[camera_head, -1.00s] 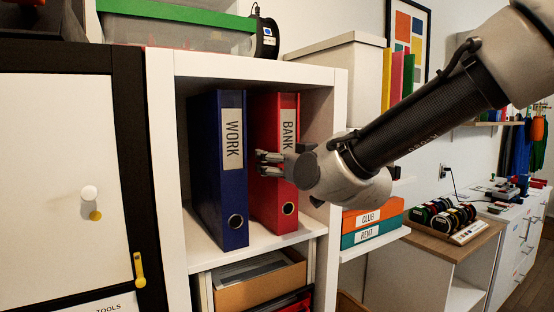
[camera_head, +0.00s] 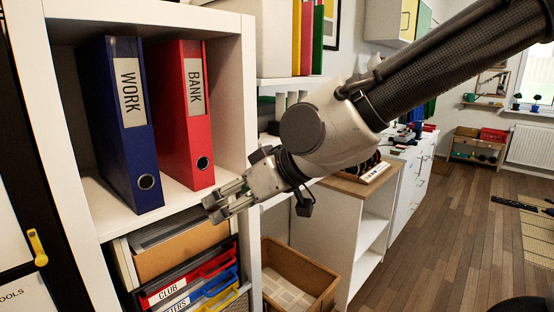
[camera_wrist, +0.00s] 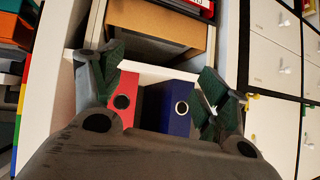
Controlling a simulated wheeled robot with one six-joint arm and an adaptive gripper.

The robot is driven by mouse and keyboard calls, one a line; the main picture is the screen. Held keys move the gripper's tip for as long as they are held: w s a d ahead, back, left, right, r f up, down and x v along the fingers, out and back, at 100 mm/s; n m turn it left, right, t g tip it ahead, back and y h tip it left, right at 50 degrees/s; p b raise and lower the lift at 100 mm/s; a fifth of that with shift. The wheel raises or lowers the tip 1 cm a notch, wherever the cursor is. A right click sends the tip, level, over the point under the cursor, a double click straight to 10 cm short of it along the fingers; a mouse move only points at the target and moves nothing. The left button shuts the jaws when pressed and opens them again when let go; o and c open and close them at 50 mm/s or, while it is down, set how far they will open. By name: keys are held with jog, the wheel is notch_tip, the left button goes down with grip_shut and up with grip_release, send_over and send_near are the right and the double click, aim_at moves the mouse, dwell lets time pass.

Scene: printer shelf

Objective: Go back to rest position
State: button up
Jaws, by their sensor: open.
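My gripper (camera_head: 226,206) is open and empty in the head view, in front of the shelf unit and just below the red binder's lower end. My arm reaches in from the upper right. The blue WORK binder (camera_head: 128,160) and the red BANK binder (camera_head: 199,135) stand upright side by side in the upper compartment. In the wrist view the fingers (camera_wrist: 160,92) are spread apart. The red binder (camera_wrist: 125,98) and the blue binder (camera_wrist: 177,108) show between them, with nothing held.
Below the binders are a cardboard-coloured box (camera_head: 180,256) and several coloured trays (camera_head: 200,281). An open brown box (camera_head: 325,265) sits low at the right. A wood-topped cabinet (camera_head: 352,188) stands beyond it. The wooden floor (camera_head: 440,230) at the right is mostly clear.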

jog(key=d+f+m+g+h, duration=0.1)
jog(key=d+f+m+h, duration=0.15)
jog(key=d, duration=1.05)
jog(key=d+f+m+g+h, duration=0.15)
jog(key=d+h, duration=0.25)
jog(key=d, duration=0.9)
jog(key=s+d+r+m+t+h, duration=0.1)
jog(key=s+d+m, duration=0.2)
jog(key=d, duration=0.6)
jog(key=s+d+r+m+t+h, duration=0.1)
jog(key=s+d+r+m+h, duration=0.1)
jog(key=d, duration=0.8)
jog(key=shift+s+d+r+m, duration=0.25)
jog(key=shift+s+m, duration=0.4)
jog(key=shift+m, duration=0.45)
